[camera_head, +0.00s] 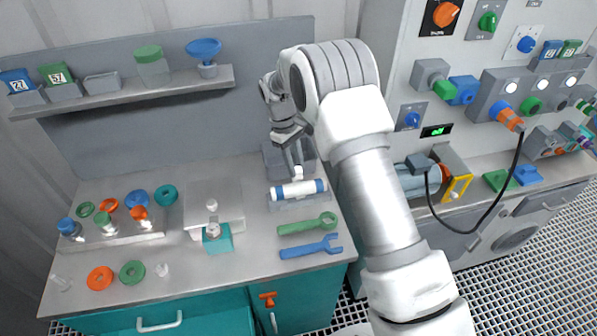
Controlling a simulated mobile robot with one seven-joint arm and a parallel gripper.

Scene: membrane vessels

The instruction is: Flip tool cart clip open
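The tool cart has a grey worktop (255,265) over teal drawers (165,318). On its right part, a white cylinder with blue bands (297,189) lies across a low grey holder. A small white piece (298,173) stands up at its back, and a grey block (272,160) stands behind. I cannot tell which part is the clip, or whether it is open. My gripper (293,162) points down just above and behind the cylinder, close to the white piece. The fingers are small and partly overlapped, so contact and opening are unclear.
Green (307,224) and blue (310,247) wrenches lie in front of the cylinder. A shelf (130,92) hangs above. A valve panel (470,70) stands at right, with a black cable (490,212) looping down.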

